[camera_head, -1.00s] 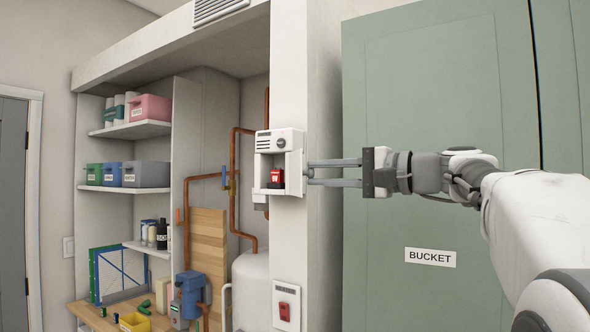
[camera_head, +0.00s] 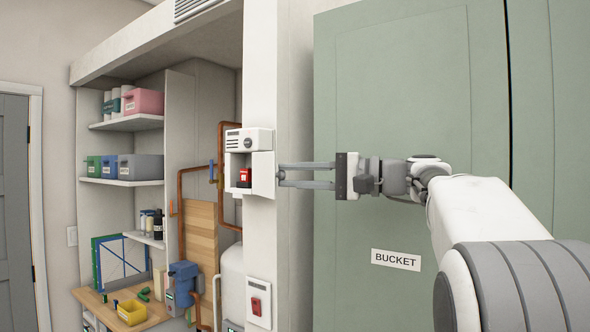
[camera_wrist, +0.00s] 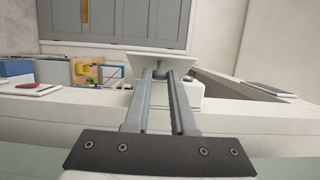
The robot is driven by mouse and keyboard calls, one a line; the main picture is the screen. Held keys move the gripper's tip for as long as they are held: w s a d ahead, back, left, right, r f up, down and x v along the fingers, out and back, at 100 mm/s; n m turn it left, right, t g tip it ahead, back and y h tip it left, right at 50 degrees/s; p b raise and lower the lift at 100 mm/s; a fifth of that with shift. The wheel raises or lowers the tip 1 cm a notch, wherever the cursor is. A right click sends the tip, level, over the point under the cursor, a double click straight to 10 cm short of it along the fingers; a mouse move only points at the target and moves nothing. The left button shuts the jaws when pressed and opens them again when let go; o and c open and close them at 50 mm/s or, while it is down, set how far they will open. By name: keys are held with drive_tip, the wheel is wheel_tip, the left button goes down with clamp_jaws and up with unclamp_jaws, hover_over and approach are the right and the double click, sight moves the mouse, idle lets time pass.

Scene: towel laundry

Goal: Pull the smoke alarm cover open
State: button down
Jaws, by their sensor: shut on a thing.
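The smoke alarm (camera_head: 248,140) is a white box with a small grille, mounted on the white pillar in the head view. A red part (camera_head: 245,176) shows in its open recess. The alarm's white cover (camera_head: 263,174) stands out at the right side of the recess, swung at an angle. My gripper (camera_head: 280,175) comes in from the right with its long grey fingers closed on the cover's right edge. In the wrist view, the cover (camera_wrist: 158,61) is a pale flat panel at the fingertips (camera_wrist: 165,72); the exact contact is hard to see.
A red switch on a white plate (camera_head: 258,303) is below the alarm. A green cabinet (camera_head: 400,110) labelled BUCKET stands behind my arm at right. Left of the pillar are shelves with bins (camera_head: 140,167), copper pipes (camera_head: 222,150) and a wooden bench (camera_head: 90,298).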

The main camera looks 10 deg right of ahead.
drive_tip(key=shift+w+d+n+g+y+p, duration=0.3)
drive_tip(key=shift+d+n+g+y+p, duration=0.15)
drive_tip(key=shift+g+p, duration=0.25)
idle(0.3)
drive_tip(key=c, duration=0.8)
unclamp_jaws()
drive_tip(key=shift+o, duration=0.2)
